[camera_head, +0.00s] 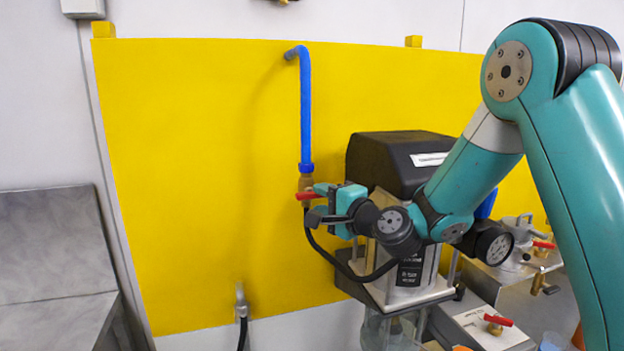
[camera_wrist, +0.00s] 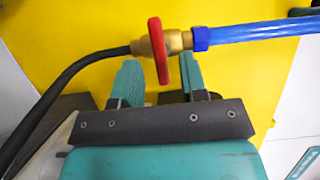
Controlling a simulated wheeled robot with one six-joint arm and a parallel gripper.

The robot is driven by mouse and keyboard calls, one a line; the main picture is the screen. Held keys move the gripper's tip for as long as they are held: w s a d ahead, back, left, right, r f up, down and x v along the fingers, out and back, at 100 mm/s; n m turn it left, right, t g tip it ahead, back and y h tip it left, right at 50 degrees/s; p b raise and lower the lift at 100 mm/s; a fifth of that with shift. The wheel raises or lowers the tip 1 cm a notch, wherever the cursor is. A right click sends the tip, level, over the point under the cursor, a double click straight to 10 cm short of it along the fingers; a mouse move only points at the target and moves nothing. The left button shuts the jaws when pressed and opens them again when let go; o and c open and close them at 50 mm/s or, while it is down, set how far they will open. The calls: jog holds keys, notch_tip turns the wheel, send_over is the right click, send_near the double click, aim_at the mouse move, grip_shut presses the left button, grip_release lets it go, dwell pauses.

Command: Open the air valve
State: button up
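The air valve is a brass fitting (camera_wrist: 176,41) with a red handle (camera_wrist: 159,50), joined to a blue hose on one side and a black hose on the other. In the head view, the brass body (camera_head: 305,184) hangs below the blue hose, and the red handle (camera_head: 307,196) lies about level across it. My gripper (camera_head: 317,203) is at the valve from the right. In the wrist view, my gripper (camera_wrist: 159,64) is open, its teal fingers on either side of the red handle with a gap to each. Part of the valve is hidden by my gripper in the head view.
A yellow panel (camera_head: 190,170) stands behind the valve. The blue hose (camera_head: 306,110) runs up to a wall fitting. A black-topped agitator unit (camera_head: 400,155) stands close behind my wrist. Another red-handled valve (camera_head: 497,321) is at lower right. The panel's left side is clear.

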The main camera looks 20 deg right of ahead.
aim_at(315, 197)
jog(key=p+x, duration=0.1)
jog(key=x, duration=0.1)
jog(key=shift+w+a+r, duration=0.15)
jog(key=shift+w+r, duration=0.05)
jog(key=shift+w, duration=0.15)
jog(key=shift+w+a+f, duration=0.2)
jog(key=shift+w+f, duration=0.05)
jog(key=shift+w, duration=0.3)
grip_shut()
jog(key=shift+p, duration=0.3)
